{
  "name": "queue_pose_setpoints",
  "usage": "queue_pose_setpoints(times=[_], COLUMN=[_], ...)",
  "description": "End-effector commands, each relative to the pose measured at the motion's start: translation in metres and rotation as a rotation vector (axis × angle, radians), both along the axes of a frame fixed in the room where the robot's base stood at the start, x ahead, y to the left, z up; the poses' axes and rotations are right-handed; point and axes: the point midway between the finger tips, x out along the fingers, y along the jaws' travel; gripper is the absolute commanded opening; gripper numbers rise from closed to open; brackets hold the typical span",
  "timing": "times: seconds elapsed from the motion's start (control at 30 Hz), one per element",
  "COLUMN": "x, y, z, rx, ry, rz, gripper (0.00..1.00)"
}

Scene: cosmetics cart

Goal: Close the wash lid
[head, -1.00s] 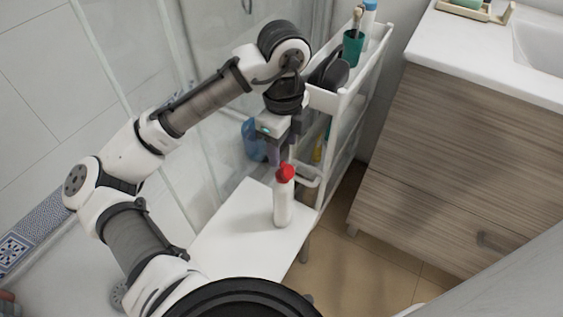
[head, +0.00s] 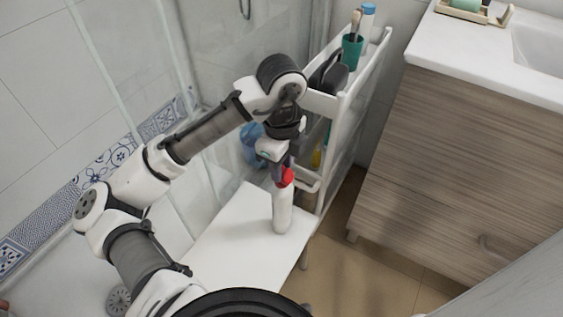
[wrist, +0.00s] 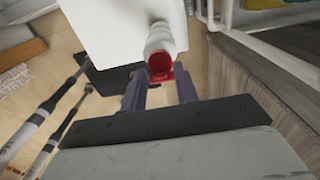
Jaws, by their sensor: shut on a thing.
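The wash bottle (head: 282,208) is white and stands upright on a white bench top. Its red lid (head: 286,177) is at the top, partly behind my fingers. In the wrist view, the red lid (wrist: 160,66) lies between my two fingers, with the white bottle body (wrist: 158,38) beyond it. My gripper (head: 283,168) points down over the bottle and is shut on the red lid; it also shows in the wrist view (wrist: 160,84). I cannot tell whether the lid is fully closed.
The white bench (head: 235,235) has free room left of the bottle. A white cart (head: 345,105) stands close behind and right, holding a green cup (head: 352,50) and dark items. A wooden vanity (head: 460,160) is at the right. A blue container (head: 252,145) is behind the arm.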

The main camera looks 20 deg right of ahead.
Motion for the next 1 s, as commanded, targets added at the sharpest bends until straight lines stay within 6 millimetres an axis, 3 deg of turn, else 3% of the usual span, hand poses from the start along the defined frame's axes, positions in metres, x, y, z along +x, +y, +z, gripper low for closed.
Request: queue_pose_setpoints(times=[0.37, 1.0], x=[0.002, 0.018], y=[0.002, 0.014], z=[0.000, -0.015], rx=[-0.037, -0.320], ry=[0.050, 0.410], rz=[0.003, 0.004], gripper=[0.07, 0.07])
